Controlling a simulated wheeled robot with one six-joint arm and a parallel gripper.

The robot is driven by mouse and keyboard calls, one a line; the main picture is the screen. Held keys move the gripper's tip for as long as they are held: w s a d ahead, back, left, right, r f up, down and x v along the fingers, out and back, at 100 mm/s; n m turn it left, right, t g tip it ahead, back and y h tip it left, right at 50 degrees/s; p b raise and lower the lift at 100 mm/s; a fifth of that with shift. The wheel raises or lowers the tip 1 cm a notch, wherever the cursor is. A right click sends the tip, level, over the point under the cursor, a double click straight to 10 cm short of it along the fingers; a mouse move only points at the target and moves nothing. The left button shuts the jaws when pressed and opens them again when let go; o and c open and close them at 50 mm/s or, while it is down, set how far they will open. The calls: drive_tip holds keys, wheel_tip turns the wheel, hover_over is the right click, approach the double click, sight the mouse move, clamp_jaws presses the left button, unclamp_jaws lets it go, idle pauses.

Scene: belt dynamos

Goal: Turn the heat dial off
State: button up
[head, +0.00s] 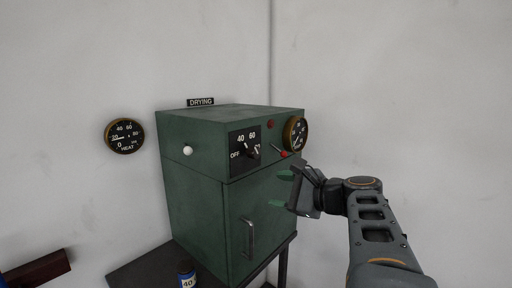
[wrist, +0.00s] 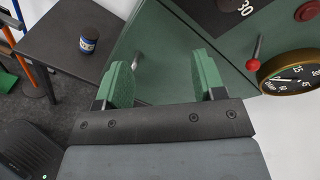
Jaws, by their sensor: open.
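The heat dial (head: 252,153) is a dark knob on a black plate marked OFF, 40 and 60, on the upper front of a green cabinet (head: 192,202). A further mark at its right is partly covered by the knob. I cannot tell for sure where its pointer stands. In the wrist view only a corner of the black plate (wrist: 218,14) shows at the top; the knob is out of frame. My gripper (head: 283,189) is open and empty, right of and below the dial, apart from it. Its green fingers (wrist: 163,78) also show in the wrist view.
A red-tipped lever (head: 284,154), a red button (head: 271,124) and a round brass gauge (head: 296,134) sit right of the dial. A door handle (head: 250,237) is below. A wall gauge (head: 124,136) hangs left. A blue jar (head: 187,275) stands on the dark table (head: 142,270).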

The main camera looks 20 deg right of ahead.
sight(257, 154)
drive_tip(key=d+r+m+t, duration=0.2)
drive_tip(key=d+r+t, duration=0.15)
drive_tip(key=r, duration=0.25)
drive_tip(key=shift+g, duration=0.35)
drive_tip(key=p+x, duration=0.4)
drive_tip(key=x, duration=0.8)
drive_tip(key=shift+w, duration=0.4)
drive_tip(key=c, duration=0.9)
drive_tip(key=shift+f, duration=0.1)
drive_tip(key=shift+f, duration=0.1)
